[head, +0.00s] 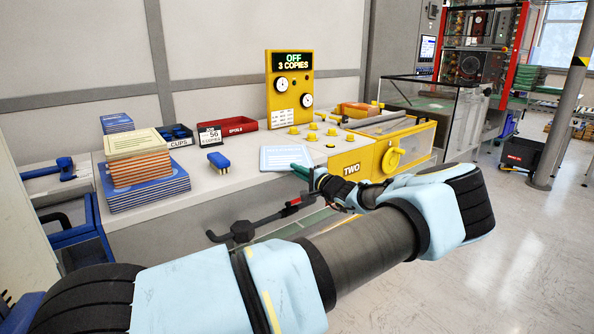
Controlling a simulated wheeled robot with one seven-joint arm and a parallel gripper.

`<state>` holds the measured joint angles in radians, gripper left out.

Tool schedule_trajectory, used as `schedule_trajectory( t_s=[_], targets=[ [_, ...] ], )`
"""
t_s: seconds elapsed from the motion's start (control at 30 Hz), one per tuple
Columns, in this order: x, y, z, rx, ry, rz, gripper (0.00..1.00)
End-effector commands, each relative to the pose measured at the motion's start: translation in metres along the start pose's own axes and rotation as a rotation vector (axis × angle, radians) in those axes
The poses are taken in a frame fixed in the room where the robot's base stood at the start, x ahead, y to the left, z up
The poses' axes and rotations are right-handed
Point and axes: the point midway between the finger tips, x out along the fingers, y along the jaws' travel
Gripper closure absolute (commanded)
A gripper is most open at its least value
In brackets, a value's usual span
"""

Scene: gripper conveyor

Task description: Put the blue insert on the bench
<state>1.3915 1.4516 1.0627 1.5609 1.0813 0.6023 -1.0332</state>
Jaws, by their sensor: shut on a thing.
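The blue insert (284,157) is a pale blue printed sheet near the front edge of the bench (235,181), just left of the yellow machine. My gripper (300,171), with dark teal fingers, is shut on its front right corner. The fingers hide that corner. The sheet looks almost flat; I cannot tell whether it touches the bench top or hangs slightly above it.
Left are booklet stacks (145,186), a clips bin (178,135), a number card (209,134), a blue tool (219,161) and a red spoils tray (233,127). Behind stands a yellow panel (290,70) reading "OFF 3 COPIES". The yellow machine (368,160) adjoins on the right.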

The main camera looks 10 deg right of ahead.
Motion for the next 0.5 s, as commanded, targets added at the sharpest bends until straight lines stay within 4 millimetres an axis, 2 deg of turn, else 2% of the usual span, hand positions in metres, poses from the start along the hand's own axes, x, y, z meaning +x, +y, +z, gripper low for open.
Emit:
schedule_trajectory(
  t_s=[0.07,0.1,0.37,0.5],
  targets=[
    [0.0000,0.0035,0.0001,0.000,0.000,-0.001,1.00],
    [-0.0001,0.0039,0.0000,0.000,0.000,0.000,0.92],
    [-0.0001,0.0026,0.0000,0.000,0.000,0.000,0.63],
    [-0.0001,0.0025,0.0000,0.000,0.000,0.000,0.63]
  ],
)
